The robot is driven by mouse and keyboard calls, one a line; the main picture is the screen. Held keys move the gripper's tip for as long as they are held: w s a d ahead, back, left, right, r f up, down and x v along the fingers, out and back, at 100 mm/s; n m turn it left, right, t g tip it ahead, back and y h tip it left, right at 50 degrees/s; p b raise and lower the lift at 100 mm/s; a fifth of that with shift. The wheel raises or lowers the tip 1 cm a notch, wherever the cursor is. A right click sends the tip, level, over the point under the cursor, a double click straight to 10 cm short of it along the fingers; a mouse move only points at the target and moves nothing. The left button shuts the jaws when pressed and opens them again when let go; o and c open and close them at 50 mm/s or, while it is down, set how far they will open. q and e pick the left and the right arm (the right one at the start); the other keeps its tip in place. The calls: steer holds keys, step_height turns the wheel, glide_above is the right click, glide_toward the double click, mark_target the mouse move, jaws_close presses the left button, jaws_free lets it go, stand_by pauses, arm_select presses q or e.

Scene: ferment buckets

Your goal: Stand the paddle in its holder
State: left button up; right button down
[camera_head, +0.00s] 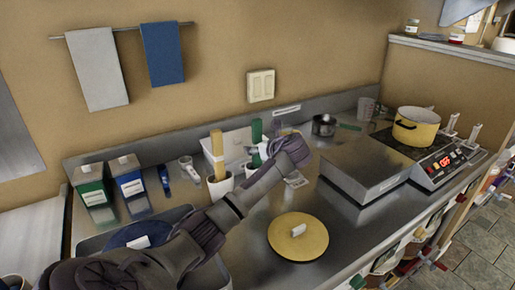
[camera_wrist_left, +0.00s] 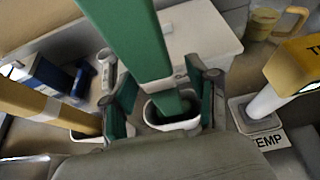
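A green paddle (camera_head: 257,130) stands upright in a white holder (camera_wrist_left: 188,122) on the counter. In the left wrist view the green paddle (camera_wrist_left: 133,40) rises close to the camera, with its lower end inside the holder's mouth. My right gripper is not in view.
A white box (camera_head: 232,138) is behind the holders. A yellow-headed instrument (camera_wrist_left: 296,62) stands by a TEMP label at right. Green (camera_head: 91,184) and blue (camera_head: 129,178) cartons stand left. A round yellow lid (camera_head: 298,240) lies in front; a yellow pot (camera_head: 415,130) is far right.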

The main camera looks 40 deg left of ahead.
arm_select(q)
steer(key=shift+d, duration=0.15)
steer(key=v, duration=1.1)
steer(key=shift+s+d+r, duration=0.15)
steer(key=shift+d+r, duration=0.1)
steer(key=shift+d, duration=0.05)
stand_by(0.5)
